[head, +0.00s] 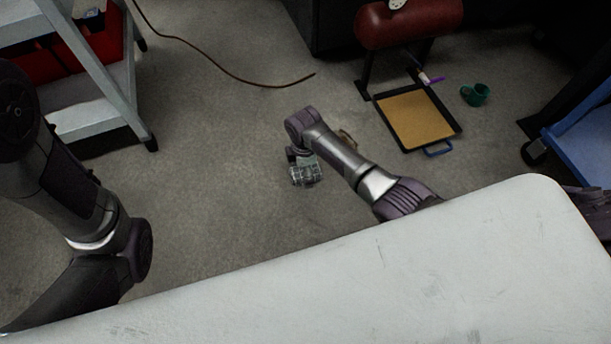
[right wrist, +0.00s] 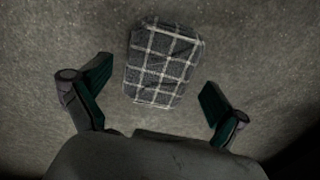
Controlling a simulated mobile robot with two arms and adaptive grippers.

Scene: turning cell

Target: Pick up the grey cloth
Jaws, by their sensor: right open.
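The grey cloth (right wrist: 163,62) is a folded dark-grey piece with a white check pattern, lying on the floor in the right wrist view. The fingers are hard to make out in the head view. My left arm shows at the left of the head view, but its gripper is out of sight.
A white surface (head: 330,290) fills the front of the head view. A grey shelf (head: 95,70) with red bins stands at left. A brown cable (head: 215,68) lies on the floor. A tan-based tray (head: 415,118), a green cup (head: 475,94) and a red cylinder (head: 410,22) are at right.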

